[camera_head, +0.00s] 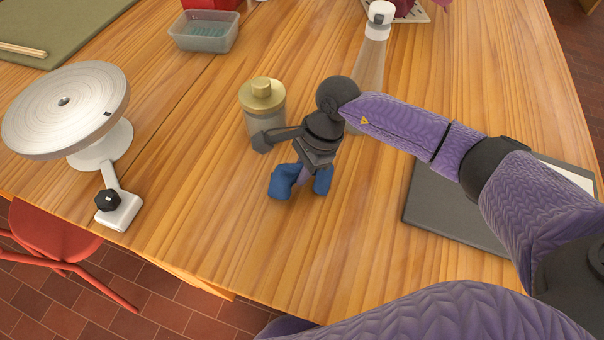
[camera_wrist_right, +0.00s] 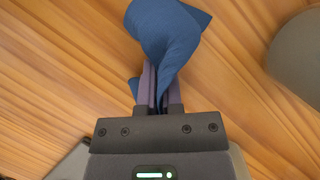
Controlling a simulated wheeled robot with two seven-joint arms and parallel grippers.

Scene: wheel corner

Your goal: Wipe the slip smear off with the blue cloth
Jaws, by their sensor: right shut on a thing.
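The blue cloth (camera_head: 284,183) is pinched in my right gripper (camera_head: 303,178), near the middle of the wooden table. In the right wrist view the cloth (camera_wrist_right: 165,32) bulges out beyond the fingers of the gripper (camera_wrist_right: 158,85), with a fold between them. The cloth is at or just above the tabletop; I cannot tell whether it touches. I cannot make out a slip smear on the wood; the cloth and my arm hide part of the table. My left gripper is in neither view.
A gold-lidded jar (camera_head: 262,105) stands just behind my right gripper. A clear bottle (camera_head: 371,58) stands behind my forearm. A banding wheel (camera_head: 66,108) is at left, a plastic tub (camera_head: 204,32) at the back, a dark grey board (camera_head: 440,205) at right. Front-middle wood is clear.

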